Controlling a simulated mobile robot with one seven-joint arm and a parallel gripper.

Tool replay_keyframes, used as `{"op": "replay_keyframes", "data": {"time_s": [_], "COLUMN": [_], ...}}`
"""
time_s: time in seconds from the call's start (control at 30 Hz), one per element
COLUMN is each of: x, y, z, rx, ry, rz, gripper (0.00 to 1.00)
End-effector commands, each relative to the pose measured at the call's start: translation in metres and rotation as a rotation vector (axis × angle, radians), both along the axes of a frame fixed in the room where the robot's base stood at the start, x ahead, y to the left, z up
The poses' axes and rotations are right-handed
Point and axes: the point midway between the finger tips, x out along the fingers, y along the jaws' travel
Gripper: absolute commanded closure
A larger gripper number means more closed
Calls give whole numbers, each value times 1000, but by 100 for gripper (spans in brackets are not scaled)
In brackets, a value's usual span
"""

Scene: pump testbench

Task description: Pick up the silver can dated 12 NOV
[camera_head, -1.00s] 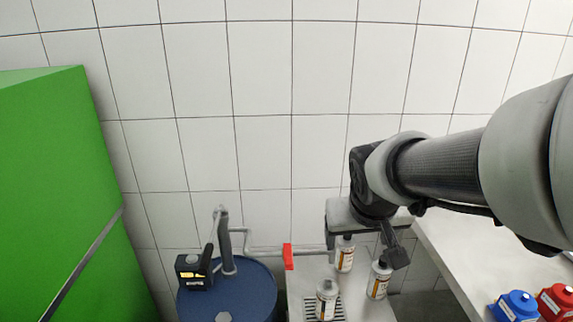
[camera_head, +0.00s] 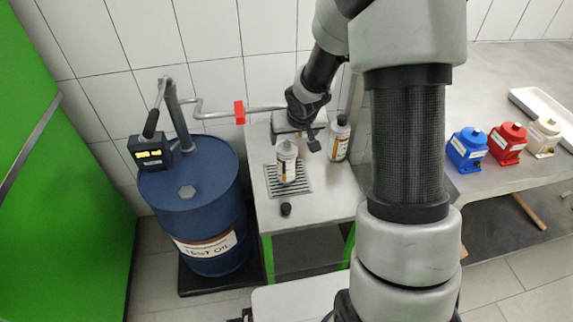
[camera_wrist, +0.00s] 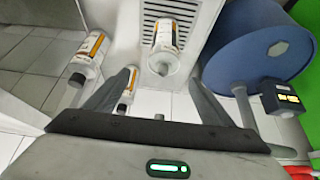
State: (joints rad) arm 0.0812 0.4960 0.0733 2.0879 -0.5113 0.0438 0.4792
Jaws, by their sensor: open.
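Several silver-grey cans with white and orange labels stand on the small bench. One can (camera_head: 287,165) stands on the drain grate; it also shows in the wrist view (camera_wrist: 165,38). A second can (camera_head: 339,140) stands right of my gripper, and shows outside the left finger in the wrist view (camera_wrist: 85,60). A third can (camera_wrist: 127,88) shows beside the left finger in the wrist view; in the head view I cannot make it out. No date is legible. My gripper (camera_head: 297,140) is open and empty above the bench, its fingers spread in the wrist view (camera_wrist: 158,80).
A blue drum (camera_head: 195,200) with a pump and meter (camera_head: 150,153) stands left. A pipe with a red block (camera_head: 239,112) runs behind. A black cap (camera_head: 286,209) lies on the bench front. Blue (camera_head: 466,148), red (camera_head: 507,143) and beige (camera_head: 542,137) units stand right.

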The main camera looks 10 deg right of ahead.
Motion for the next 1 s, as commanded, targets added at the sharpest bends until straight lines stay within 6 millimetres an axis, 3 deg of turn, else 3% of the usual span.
{"op": "replay_keyframes", "data": {"time_s": [0.1, 0.37, 0.63, 0.97, 1.0], "x": [10, 21, 43, 47, 47], "y": [0, 2, 7, 7, 7], "z": [-20, -34, -66, -72, -72], "rx": [0, 0, -1, 0, 0], "ry": [1, 0, 2, 0, 0], "rz": [1, 1, 0, 0, 0], "gripper": [24, 24, 24, 24, 29]}}
